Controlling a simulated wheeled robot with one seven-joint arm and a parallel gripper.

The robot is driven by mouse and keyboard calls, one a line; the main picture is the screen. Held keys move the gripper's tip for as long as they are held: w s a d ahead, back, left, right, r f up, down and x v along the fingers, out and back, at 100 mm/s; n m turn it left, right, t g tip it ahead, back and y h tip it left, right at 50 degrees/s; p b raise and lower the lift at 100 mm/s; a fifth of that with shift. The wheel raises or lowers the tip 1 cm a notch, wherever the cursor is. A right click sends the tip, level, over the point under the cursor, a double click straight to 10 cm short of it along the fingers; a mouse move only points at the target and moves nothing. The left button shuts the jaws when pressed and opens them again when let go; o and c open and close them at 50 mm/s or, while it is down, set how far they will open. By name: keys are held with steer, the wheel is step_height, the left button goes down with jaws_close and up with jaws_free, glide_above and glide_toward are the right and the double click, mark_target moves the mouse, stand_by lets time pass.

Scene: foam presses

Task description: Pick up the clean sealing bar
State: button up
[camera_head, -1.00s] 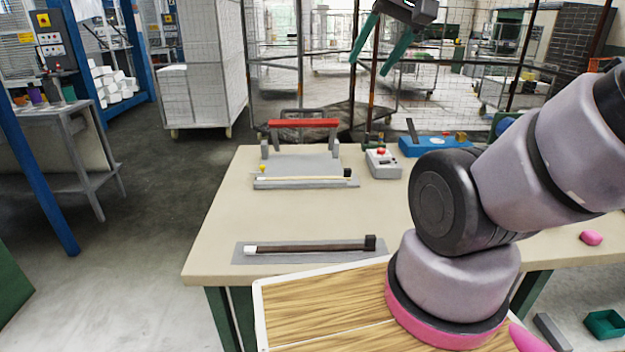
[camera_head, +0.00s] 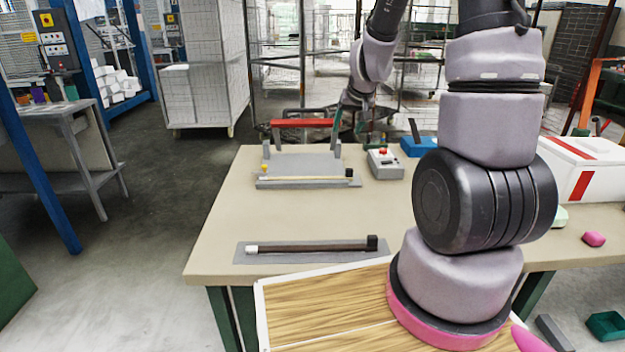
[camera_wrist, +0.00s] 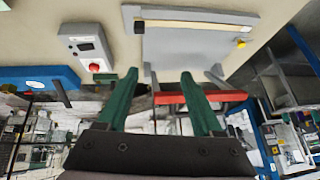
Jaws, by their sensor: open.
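Two bars lie on the beige worktable. A pale cream bar with a black end (camera_head: 305,178) lies along the front of the grey press with the red handle; it also shows in the wrist view (camera_wrist: 195,23). A dark brown bar (camera_head: 310,247) with one white end and one black end lies on a flat grey mat nearer the table's front. The pale bar looks the cleaner. My gripper (camera_head: 348,128) is beyond the table's back, near the press handle, partly hidden. In the wrist view its green fingers (camera_wrist: 159,80) are apart and empty.
The press's red handle (camera_head: 303,123) stands raised behind its plate. A grey control box with a red button (camera_head: 384,163) and a blue tool (camera_head: 425,146) are to the right. A white box with red stripes (camera_head: 590,165) stands at the right. The table between the bars is clear.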

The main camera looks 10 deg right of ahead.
steer(key=h, duration=0.1)
glide_toward(349, 169)
steer(key=shift+g, duration=0.4)
steer(key=shift+w+x, duration=0.15)
steer(key=shift+x, duration=2)
steer(key=shift+w+x, duration=0.2)
steer(key=shift+x, duration=1.95)
steer(key=shift+d+r, duration=0.1)
steer(key=shift+r, duration=0.05)
jaws_close()
